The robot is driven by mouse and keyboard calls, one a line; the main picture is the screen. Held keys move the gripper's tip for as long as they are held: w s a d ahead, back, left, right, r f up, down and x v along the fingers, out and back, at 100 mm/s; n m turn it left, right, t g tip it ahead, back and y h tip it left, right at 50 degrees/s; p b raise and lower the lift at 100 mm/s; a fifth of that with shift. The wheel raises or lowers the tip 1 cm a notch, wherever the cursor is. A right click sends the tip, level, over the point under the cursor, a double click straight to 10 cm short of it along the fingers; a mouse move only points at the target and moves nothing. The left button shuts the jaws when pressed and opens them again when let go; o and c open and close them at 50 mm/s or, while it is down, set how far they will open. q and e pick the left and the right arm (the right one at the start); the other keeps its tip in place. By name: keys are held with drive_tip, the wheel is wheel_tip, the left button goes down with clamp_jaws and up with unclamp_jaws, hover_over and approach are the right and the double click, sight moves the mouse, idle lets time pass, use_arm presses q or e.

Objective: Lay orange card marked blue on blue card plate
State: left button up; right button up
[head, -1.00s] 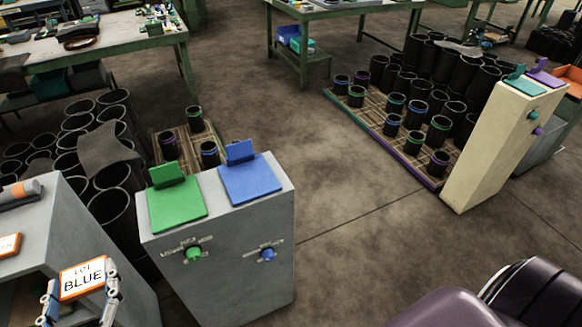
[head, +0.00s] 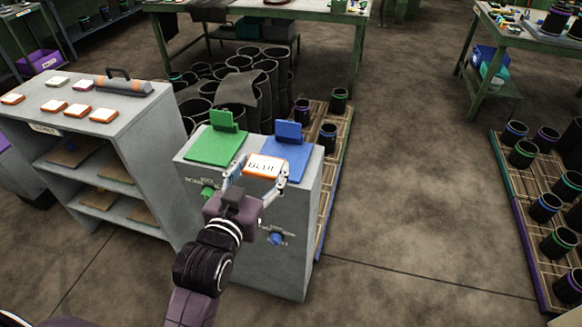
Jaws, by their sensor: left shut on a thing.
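My left gripper (head: 256,184) is shut on an orange-edged card (head: 265,165) with a white face that reads BLUE. The card is in front of the blue card plate (head: 290,155) and overlaps its near edge in the head view; whether it touches the plate I cannot tell. The blue plate has an upright blue back piece and lies on the right of a grey stand's top. A green card plate (head: 213,147) lies beside it on the left. My right gripper is not in view.
A grey shelf unit (head: 115,125) at left holds several cards and a grey cylinder with an orange band (head: 124,86). Black sleeves (head: 262,60) stand behind the stand (head: 305,225). A pallet with ringed sleeves (head: 510,190) is at right. The floor between is open.

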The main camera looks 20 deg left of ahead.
use_arm(q)
drive_tip(key=w+a+r+b, duration=0.1)
drive_tip(key=w+r+b, duration=0.2)
drive_tip(key=w, duration=0.5)
drive_tip(key=w+r+b, duration=0.3)
drive_tip(key=w+r, duration=0.1)
drive_tip(key=w, duration=0.4)
wheel_tip(320, 180, down, 15)
drive_tip(key=shift+a+r, duration=0.1)
drive_tip(key=shift+a, duration=0.05)
drive_tip(key=shift+f, duration=0.3)
wheel_tip(320, 180, down, 4)
drive_tip(key=shift+f, duration=0.1)
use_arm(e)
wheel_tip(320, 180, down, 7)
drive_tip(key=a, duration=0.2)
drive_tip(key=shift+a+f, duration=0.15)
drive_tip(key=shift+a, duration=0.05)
use_arm(q)
drive_tip(key=shift+b, duration=0.3)
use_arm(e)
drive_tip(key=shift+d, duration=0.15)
